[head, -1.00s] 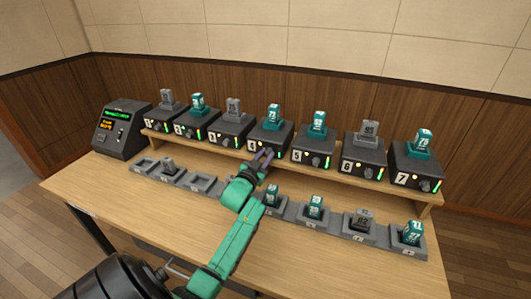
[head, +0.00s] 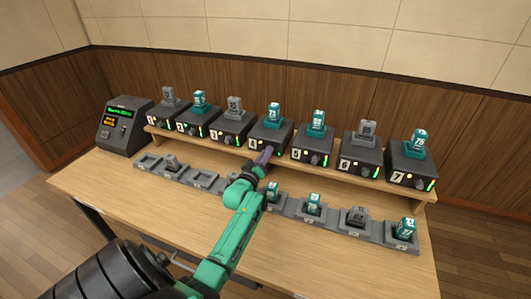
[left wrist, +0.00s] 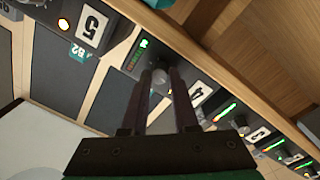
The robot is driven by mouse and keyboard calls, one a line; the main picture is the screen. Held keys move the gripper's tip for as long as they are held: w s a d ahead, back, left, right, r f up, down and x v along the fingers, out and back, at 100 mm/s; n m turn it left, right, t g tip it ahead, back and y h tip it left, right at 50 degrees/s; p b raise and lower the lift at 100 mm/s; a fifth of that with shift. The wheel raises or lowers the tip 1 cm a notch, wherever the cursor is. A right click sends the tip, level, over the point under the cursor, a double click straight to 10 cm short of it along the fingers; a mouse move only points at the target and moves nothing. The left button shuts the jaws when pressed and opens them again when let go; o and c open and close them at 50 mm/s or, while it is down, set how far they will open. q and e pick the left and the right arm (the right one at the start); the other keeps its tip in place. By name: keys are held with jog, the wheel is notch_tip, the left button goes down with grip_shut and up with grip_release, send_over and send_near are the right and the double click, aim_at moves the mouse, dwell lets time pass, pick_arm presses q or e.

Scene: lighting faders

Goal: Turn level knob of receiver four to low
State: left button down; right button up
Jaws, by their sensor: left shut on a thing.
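Receiver four (head: 268,138) is a dark box on the raised shelf, with a teal pack numbered 73 on top. It also shows in the left wrist view (left wrist: 190,68), with its white "4" label and a lit green meter. In the head view the gripper hides the knob. My right gripper is out of view.
Receiver three (head: 231,130) and receiver five (head: 313,150) stand close on either side. A row of grey cradles (head: 282,208) lies in front of the shelf, some holding packs. A dark console (head: 124,128) with a green display stands at the left end.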

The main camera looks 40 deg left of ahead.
pick_arm(q)
jog(key=n+p, duration=0.1)
jog(key=n, duration=0.9)
jog(key=shift+n+y, duration=0.3)
dwell(0.4)
jog(key=c, duration=0.7)
grip_release()
